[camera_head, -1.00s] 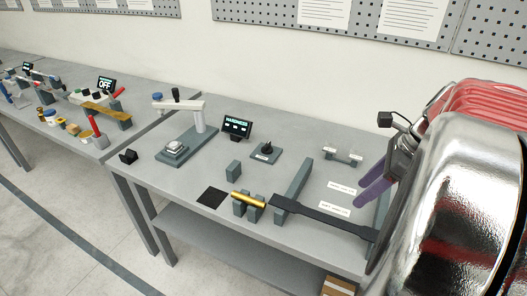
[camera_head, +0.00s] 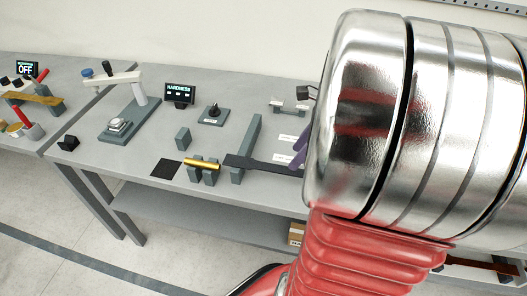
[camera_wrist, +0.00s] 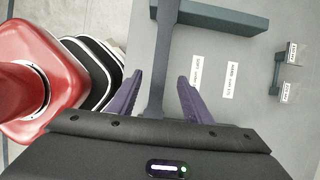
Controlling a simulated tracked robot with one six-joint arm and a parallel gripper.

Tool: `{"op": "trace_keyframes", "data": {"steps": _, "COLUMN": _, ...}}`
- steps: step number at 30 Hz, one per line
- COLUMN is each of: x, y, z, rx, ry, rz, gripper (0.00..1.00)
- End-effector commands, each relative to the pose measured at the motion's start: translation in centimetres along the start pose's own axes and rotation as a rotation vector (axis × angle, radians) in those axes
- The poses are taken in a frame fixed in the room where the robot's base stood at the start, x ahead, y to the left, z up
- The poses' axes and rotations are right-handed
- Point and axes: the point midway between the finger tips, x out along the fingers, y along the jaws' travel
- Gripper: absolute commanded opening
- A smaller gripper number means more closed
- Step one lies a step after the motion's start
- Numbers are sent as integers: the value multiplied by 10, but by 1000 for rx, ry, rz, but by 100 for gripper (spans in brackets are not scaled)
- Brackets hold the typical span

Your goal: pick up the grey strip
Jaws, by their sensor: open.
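The grey strip (camera_head: 252,164) is a dark, flat bar with wider ends, lying across grey supports near the front of the bench. Its right end is hidden by my arm in the head view. In the wrist view the strip (camera_wrist: 164,60) runs lengthwise between the two purple fingers of my gripper (camera_wrist: 160,80). The fingers are apart, one on each side of its narrow part, with gaps showing. I cannot tell how far above the strip they are. In the head view only a little of my gripper (camera_head: 298,152) shows past my arm.
A grey support bar (camera_head: 247,141) lies under the strip. A gold cylinder (camera_head: 203,163) rests on blocks to its left. A hardness tester (camera_head: 125,105), a display (camera_head: 179,94) and a dial box (camera_head: 213,115) stand farther left and back. White labels (camera_wrist: 231,80) lie right of my gripper.

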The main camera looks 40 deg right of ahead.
Motion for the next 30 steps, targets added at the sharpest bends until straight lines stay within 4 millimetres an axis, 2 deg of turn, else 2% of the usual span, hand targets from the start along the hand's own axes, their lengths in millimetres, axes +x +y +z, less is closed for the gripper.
{"op": "trace_keyframes", "data": {"steps": 3, "x": 7, "y": 0, "z": 0, "rx": 0, "ry": 0, "rz": 1, "gripper": 45}}
{"op": "trace_keyframes", "data": {"steps": 14, "x": 9, "y": 0, "z": 0, "rx": 1, "ry": 0, "rz": 0, "gripper": 45}}
{"op": "trace_keyframes", "data": {"steps": 24, "x": 48, "y": 1, "z": 1, "rx": 2, "ry": 0, "rz": 3, "gripper": 45}}
{"op": "trace_keyframes", "data": {"steps": 30, "x": 59, "y": 0, "z": 0, "rx": 2, "ry": 0, "rz": 0, "gripper": 45}}
